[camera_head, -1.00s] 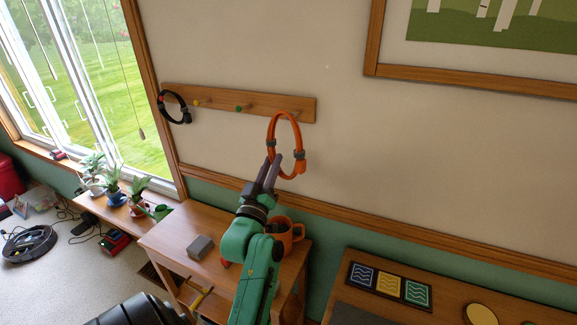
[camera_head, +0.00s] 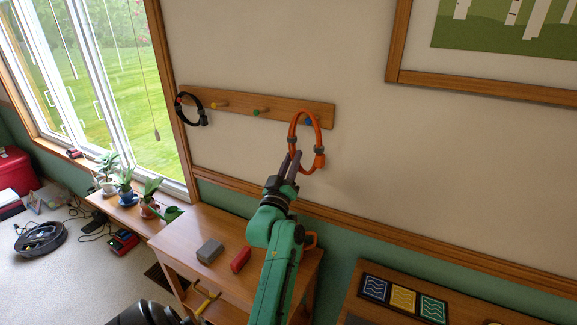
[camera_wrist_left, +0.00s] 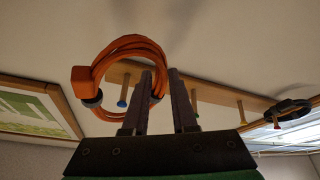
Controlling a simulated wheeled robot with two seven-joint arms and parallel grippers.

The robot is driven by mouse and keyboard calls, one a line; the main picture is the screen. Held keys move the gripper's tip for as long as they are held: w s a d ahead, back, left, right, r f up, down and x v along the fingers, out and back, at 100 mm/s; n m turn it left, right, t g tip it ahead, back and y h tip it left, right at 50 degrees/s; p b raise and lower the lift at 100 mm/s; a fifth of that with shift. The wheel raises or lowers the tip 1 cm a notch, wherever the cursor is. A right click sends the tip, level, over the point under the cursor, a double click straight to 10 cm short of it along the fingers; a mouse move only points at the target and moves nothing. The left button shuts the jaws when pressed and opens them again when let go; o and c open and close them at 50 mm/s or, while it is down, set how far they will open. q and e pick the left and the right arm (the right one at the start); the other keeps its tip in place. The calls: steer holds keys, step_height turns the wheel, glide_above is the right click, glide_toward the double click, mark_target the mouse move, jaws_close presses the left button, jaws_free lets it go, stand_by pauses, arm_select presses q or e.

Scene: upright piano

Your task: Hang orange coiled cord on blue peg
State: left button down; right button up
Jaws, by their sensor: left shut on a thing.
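The orange coiled cord (camera_head: 292,130) is a loop held upright at the right end of the wooden peg rail (camera_head: 285,106). The blue peg (camera_head: 309,121) shows through the loop's opening in the head view. In the left wrist view, the blue peg (camera_wrist_left: 123,98) also appears inside the orange cord (camera_wrist_left: 103,64), left of my left gripper (camera_wrist_left: 160,74). I cannot tell whether the loop is around the peg or still in front of it. My right gripper is not in view.
A black coiled cord (camera_head: 204,108) hangs at the rail's left end, left of a yellow peg (camera_head: 220,104) and a green peg (camera_head: 257,111). Below stands a wooden table (camera_head: 222,229) with a grey block (camera_head: 210,251) and a red block (camera_head: 241,259).

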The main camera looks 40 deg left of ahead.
arm_select(q)
steer(key=shift+w+a+f+b, duration=0.2)
steer(key=shift+w+b, duration=0.1)
steer(key=shift+w, duration=0.45)
steer(key=shift+w+a+f+b, duration=0.15)
steer(key=shift+w+a+b, duration=0.15)
steer(key=shift+w, duration=0.5)
steer(key=shift+w+a+f+b, duration=0.15)
steer(key=shift+w+b, duration=0.15)
steer(key=shift+w, duration=0.45)
steer(key=c, duration=0.6)
jaws_free()
steer(key=shift+f, duration=0.1)
